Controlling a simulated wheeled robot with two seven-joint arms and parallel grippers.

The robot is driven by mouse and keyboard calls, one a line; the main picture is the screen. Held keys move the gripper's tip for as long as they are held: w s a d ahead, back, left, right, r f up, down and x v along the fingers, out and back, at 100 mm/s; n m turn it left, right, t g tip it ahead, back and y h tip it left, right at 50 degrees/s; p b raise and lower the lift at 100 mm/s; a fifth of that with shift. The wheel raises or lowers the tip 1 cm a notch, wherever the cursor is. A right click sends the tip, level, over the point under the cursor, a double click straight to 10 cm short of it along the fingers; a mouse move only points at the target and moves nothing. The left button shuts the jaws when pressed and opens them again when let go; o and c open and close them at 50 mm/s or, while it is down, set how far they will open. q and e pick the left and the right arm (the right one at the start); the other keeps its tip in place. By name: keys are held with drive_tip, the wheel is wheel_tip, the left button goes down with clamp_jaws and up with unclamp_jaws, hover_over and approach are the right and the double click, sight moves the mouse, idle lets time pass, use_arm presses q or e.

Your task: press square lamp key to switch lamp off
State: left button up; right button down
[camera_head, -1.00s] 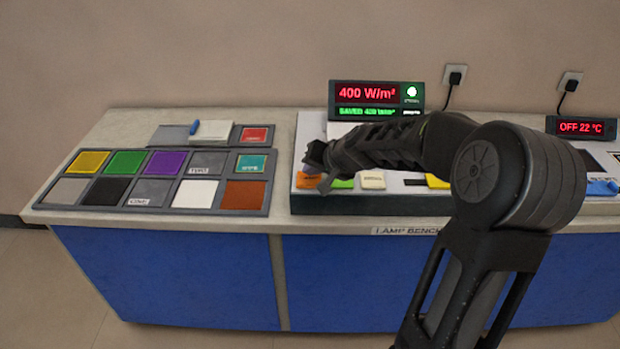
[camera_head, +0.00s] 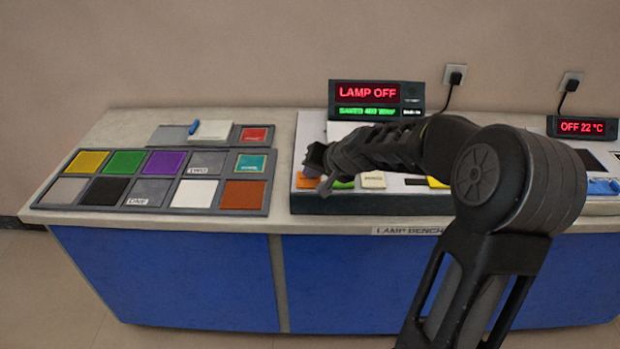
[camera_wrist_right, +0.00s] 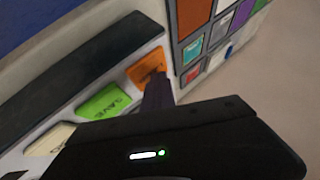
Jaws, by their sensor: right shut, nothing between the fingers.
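The lamp unit's display (camera_head: 367,92) reads LAMP OFF in red, with a green SAVED line below. A square orange key (camera_head: 305,181) sits at the left end of the lamp unit's front key row; it also shows in the right wrist view (camera_wrist_right: 147,66). My right gripper (camera_head: 326,183) is shut and empty, its tips at the orange key. In the right wrist view the dark fingers (camera_wrist_right: 158,93) overlap that key's near edge; I cannot tell whether they touch it. My left gripper is not in view.
A green SAVE key (camera_wrist_right: 104,102) and a cream key (camera_head: 373,180) sit beside the orange one. A panel of coloured tiles (camera_head: 267,168) lies to the left. A second display (camera_head: 581,127) at right reads OFF 22 °C. My right arm hides part of the lamp unit.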

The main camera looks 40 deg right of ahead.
sight(311, 181)
drive_tip(key=shift+r, duration=0.15)
drive_tip(key=shift+r+p, duration=0.8)
wheel_tip(311, 181, up, 6)
drive_tip(key=p, duration=0.5)
